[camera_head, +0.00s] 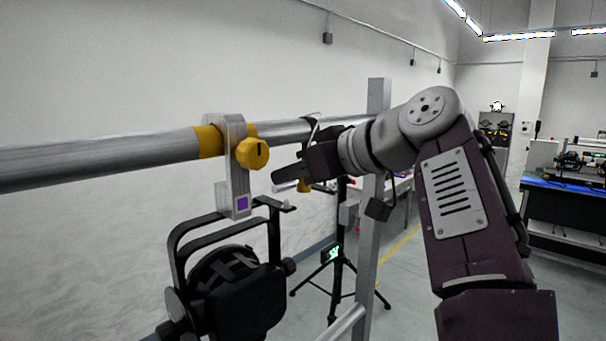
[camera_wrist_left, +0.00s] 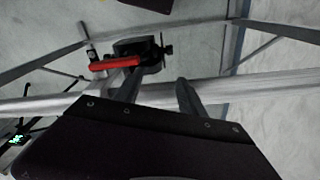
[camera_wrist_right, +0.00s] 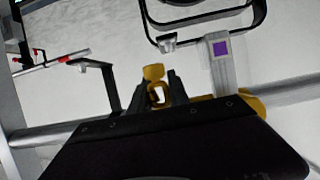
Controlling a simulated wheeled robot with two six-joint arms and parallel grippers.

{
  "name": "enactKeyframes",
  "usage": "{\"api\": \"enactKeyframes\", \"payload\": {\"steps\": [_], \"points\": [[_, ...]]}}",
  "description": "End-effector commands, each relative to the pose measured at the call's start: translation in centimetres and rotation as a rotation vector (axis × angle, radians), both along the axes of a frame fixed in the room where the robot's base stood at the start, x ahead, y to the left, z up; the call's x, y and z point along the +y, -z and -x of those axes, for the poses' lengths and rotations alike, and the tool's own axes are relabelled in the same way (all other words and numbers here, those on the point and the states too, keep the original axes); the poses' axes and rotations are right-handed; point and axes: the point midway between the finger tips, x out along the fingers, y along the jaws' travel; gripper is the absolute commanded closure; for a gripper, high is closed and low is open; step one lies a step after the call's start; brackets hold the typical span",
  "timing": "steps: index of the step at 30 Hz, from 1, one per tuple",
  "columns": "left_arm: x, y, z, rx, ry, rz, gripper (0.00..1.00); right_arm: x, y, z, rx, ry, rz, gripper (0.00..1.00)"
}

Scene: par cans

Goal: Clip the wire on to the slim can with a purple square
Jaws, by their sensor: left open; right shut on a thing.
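A silver clamp with a purple square (camera_head: 241,203) hangs on the horizontal pipe, with a yellow knob (camera_head: 252,153) on its side. The purple square also shows in the right wrist view (camera_wrist_right: 221,48). Below the clamp is the black can (camera_head: 235,290) with its looped yoke. My right gripper (camera_head: 282,180) is just right of the clamp, below the pipe, shut on a small yellow clip (camera_wrist_right: 154,74) with an opening in it. No wire can be clearly made out. My left gripper (camera_wrist_left: 157,88) is open and empty near a pipe; it is out of the head view.
The pipe (camera_head: 100,158) runs across to a grey upright (camera_head: 377,200). A black tripod (camera_head: 340,250) stands behind. A dark hooked bracket (camera_wrist_right: 108,85) is beside my right fingers. A black clamp with a red handle (camera_wrist_left: 115,62) lies beyond my left fingers.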

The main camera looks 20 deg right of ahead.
Motion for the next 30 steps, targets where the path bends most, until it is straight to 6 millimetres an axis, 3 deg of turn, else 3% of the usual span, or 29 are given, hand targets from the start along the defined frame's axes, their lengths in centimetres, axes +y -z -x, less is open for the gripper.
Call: {"api": "enactKeyframes", "payload": {"steps": [13, 30], "points": [[0.0, 0.2, 0.0, -0.001, 0.0, 0.0, 0.53, 2.5, 0.2, -0.8, 0.002, -0.001, 0.0, 1.0], [0.0, 0.4, 0.0, 0.0, 0.0, 0.0, 0.53, 2.7, 0.4, -1.0, 0.0, 0.0, -0.001, 1.0]]}}
